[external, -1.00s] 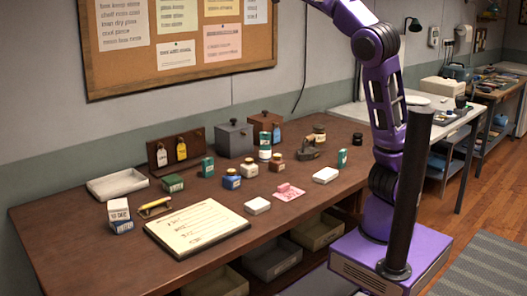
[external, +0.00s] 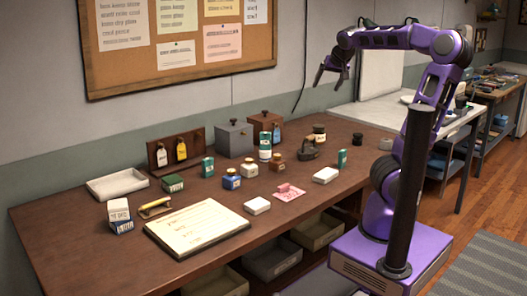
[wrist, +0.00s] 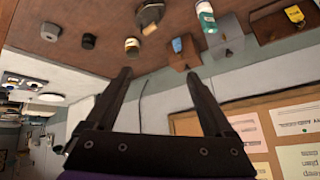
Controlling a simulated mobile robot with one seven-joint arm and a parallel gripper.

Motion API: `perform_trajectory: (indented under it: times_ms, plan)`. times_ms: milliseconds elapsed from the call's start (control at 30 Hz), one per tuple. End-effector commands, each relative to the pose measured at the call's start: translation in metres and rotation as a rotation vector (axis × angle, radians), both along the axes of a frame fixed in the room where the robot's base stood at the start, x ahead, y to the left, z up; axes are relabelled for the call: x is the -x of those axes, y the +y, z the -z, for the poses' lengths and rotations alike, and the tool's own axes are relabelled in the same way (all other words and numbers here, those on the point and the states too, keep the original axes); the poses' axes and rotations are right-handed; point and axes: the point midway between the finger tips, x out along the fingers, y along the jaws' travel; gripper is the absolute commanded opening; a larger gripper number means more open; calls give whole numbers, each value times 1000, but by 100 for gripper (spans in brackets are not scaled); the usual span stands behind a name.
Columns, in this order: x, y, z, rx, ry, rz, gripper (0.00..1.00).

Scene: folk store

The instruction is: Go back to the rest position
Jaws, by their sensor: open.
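My gripper (external: 331,75) is raised in the air above the back right part of the brown table (external: 115,248), at the end of my purple arm. In the wrist view my gripper (wrist: 165,85) shows two dark fingers spread apart with nothing between them. The fingers touch no object. The tabletop lies well below them in the external view.
The table holds a notepad (external: 197,227), a white tray (external: 116,184), a grey box (external: 234,139), a green-and-white bottle (external: 265,147), a pink item (external: 288,192) and several small jars. A corkboard (external: 178,82) hangs behind. The air around my gripper is clear.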

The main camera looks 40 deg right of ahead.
Motion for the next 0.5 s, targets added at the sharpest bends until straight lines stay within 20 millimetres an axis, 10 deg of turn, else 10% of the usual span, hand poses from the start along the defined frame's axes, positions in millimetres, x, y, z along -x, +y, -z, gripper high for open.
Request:
perform_trajectory:
  times_ms: [500]
  plan:
    - [143,194,30,36,143,-555,87]
